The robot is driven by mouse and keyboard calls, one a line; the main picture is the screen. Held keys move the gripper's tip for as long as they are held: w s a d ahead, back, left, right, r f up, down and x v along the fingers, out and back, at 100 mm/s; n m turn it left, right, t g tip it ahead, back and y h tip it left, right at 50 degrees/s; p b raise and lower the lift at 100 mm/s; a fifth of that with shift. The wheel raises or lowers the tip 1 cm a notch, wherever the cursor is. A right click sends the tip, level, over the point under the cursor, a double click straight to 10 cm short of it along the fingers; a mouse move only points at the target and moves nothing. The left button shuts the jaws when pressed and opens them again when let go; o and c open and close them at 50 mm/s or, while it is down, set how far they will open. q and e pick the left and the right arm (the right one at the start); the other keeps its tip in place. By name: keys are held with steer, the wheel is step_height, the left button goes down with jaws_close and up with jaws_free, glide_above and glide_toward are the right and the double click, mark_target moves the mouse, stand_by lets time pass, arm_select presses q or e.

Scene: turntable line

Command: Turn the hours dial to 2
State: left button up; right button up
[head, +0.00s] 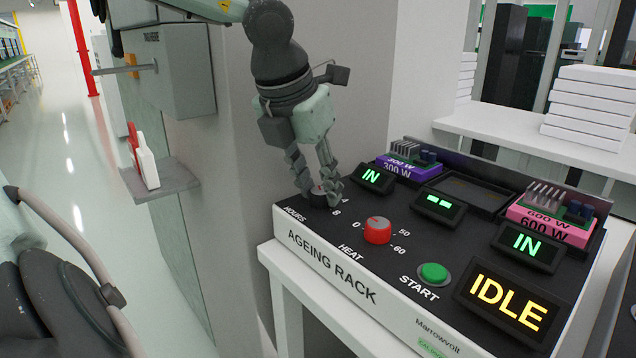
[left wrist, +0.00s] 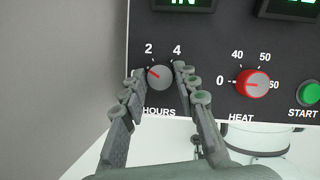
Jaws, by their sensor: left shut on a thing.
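The hours dial (left wrist: 160,77) is a grey knob on the black panel of the ageing rack (head: 330,272). Its red pointer aims up and to the left, a little left of the printed 2. The 4 shows at its upper right. My left gripper (left wrist: 163,80) is shut on the dial, one finger on each side. In the head view the left gripper (head: 322,188) reaches down onto the dial (head: 322,198), which its fingers partly cover. The fingers hide some of the scale in the left wrist view. My right gripper is not in view.
The red heat dial (head: 377,231) sits close beside, its pointer towards 0. The green start button (head: 433,273) and IDLE display (head: 507,302) lie further right. Purple (head: 408,168) and pink (head: 548,228) modules sit at the back. A grey wall stands left.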

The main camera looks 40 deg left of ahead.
arm_select(q)
steer(key=shift+m, duration=0.4)
steer(key=shift+m+h+b, duration=0.3)
steer(key=shift+m+h, duration=0.1)
steer(key=shift+m, duration=0.2)
steer(key=shift+m+h, duration=0.4)
steer(key=shift+m, duration=0.6)
steer(key=shift+a+m, duration=0.1)
steer(key=shift+m, duration=0.4)
steer(key=shift+m+h, duration=0.3)
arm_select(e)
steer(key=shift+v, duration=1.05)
